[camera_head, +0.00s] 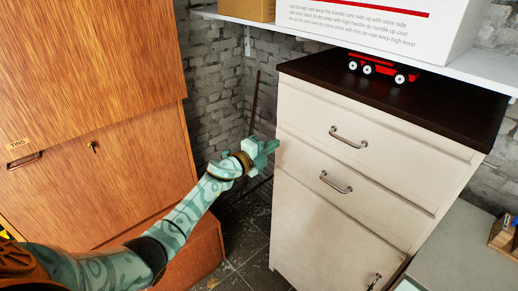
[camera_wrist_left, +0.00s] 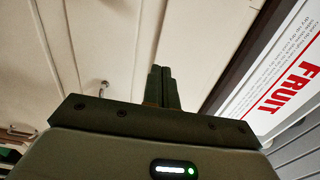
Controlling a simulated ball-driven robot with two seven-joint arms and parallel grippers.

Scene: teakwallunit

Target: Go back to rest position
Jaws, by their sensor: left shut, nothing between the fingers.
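My left gripper (camera_head: 272,146) reaches in from the left in the head view and is held in the air in front of the left edge of a white drawer cabinet (camera_head: 310,220). Its fingers are together with nothing between them. In the left wrist view the closed fingers (camera_wrist_left: 161,88) point toward the pale cabinet front (camera_wrist_left: 120,45). I cannot tell whether they touch it. My right gripper is in neither view.
The cabinet has a dark top (camera_head: 400,95) with a red wheeled toy (camera_head: 382,68) on it. A white shelf (camera_head: 350,43) with boxes hangs above. A wooden wall unit (camera_head: 90,150) stands left. Dark tiled floor (camera_head: 245,240) shows between them. A grey surface (camera_head: 465,250) is at right.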

